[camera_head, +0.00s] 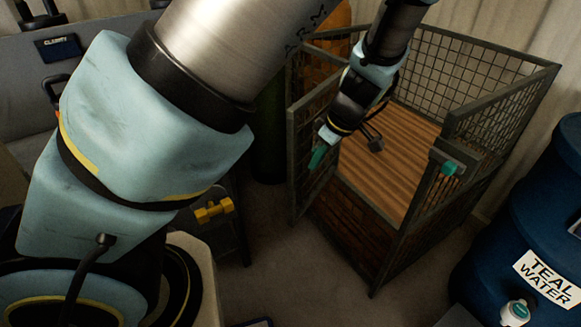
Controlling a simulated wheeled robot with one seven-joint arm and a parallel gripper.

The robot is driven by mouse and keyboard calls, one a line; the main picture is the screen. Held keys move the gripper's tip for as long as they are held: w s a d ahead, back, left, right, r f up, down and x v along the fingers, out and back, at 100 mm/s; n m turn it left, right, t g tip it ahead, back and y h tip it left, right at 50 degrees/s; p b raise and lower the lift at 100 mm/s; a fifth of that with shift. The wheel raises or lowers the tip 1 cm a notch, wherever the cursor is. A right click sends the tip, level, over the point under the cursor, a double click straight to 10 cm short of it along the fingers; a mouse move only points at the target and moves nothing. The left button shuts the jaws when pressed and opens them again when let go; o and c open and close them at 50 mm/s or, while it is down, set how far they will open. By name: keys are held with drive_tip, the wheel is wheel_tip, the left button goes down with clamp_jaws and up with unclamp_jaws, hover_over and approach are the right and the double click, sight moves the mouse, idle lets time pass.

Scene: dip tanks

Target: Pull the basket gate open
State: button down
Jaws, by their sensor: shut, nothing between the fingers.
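The basket is a grey metal-framed mesh cage (500,105) with a slatted wooden floor, at the upper right. Its mesh gate (298,165) stands swung out at the left front corner, and the front above the wooden sill is open there. A teal handle (317,157) shows on the gate. A teal latch piece (449,168) sits on the right front part of the frame. My gripper (327,139) is shut and empty, close to the teal handle on the inner side of the gate. I cannot tell whether it touches the gate; its fingertips are small and dark.
A blue barrel labelled TEAL WATER (545,215) with a tap stands at the right. A dark cylinder (268,135) stands left of the gate. A yellow object (214,209) sits lower left. Bare floor (330,275) lies before the basket. My own arm covers much of the left.

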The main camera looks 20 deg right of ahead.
sight(294, 172)
drive_tip(key=x, duration=0.3)
drive_tip(key=w+p+x, duration=0.1)
drive_tip(key=x, duration=0.3)
drive_tip(key=w+a+r+p+x, duration=0.1)
drive_tip(key=x, duration=0.2)
drive_tip(key=shift+a+f, duration=0.15)
drive_tip(key=shift+f, duration=0.2)
drive_tip(key=shift+w+a+f, duration=0.1)
drive_tip(key=shift+w+a, duration=0.25)
drive_tip(key=shift+w, duration=0.3)
